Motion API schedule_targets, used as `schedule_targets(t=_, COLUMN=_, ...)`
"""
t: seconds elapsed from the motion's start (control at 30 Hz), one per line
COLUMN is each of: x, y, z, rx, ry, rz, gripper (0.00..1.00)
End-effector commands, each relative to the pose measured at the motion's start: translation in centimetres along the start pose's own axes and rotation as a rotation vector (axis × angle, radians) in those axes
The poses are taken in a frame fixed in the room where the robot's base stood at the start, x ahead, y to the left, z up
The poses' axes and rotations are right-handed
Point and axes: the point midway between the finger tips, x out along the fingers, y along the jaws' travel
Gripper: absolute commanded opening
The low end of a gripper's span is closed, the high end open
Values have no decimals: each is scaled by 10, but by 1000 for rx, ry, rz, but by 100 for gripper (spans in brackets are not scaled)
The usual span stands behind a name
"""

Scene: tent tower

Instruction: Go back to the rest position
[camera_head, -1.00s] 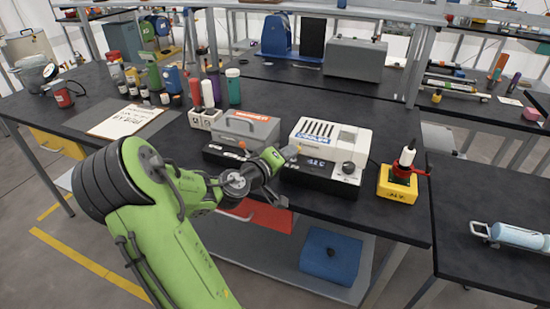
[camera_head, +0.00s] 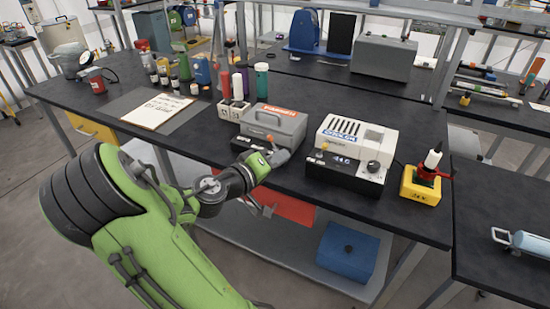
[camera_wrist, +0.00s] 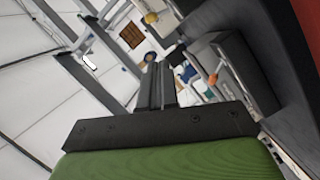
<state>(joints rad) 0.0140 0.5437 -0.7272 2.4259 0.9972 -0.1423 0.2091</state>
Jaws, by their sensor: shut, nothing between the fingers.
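My gripper (camera_head: 270,208) is at the front edge of the black workbench (camera_head: 300,190), at the end of my green arm. In the wrist view its dark fingers (camera_wrist: 157,85) are together with nothing between them. In the head view the gripper sits below and in front of a grey machine with an orange label (camera_head: 273,124) and left of a white-and-black device with a digital display (camera_head: 355,145).
A yellow-based stand (camera_head: 422,185) is at the bench's right end. A clipboard (camera_head: 160,111), bottles and a holder with coloured tubes (camera_head: 235,110) are on the left.

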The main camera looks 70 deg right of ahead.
Motion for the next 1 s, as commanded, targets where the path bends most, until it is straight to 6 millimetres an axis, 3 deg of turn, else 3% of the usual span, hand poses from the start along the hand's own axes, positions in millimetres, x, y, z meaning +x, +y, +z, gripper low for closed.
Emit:
schedule_targets(t=0.17, x=-13, y=0, z=0, rx=0, ry=0, rz=2, gripper=0)
schedule_targets(t=0.83, x=-13, y=-1, z=1, rx=3, ry=-3, rz=-4, gripper=0)
schedule_targets(t=0.93, x=-21, y=-8, z=5, rx=45, ry=-49, rz=-102, gripper=0)
schedule_targets(t=1.0, x=-40, y=-21, z=9, rx=97, ry=-118, rz=-271, gripper=0)
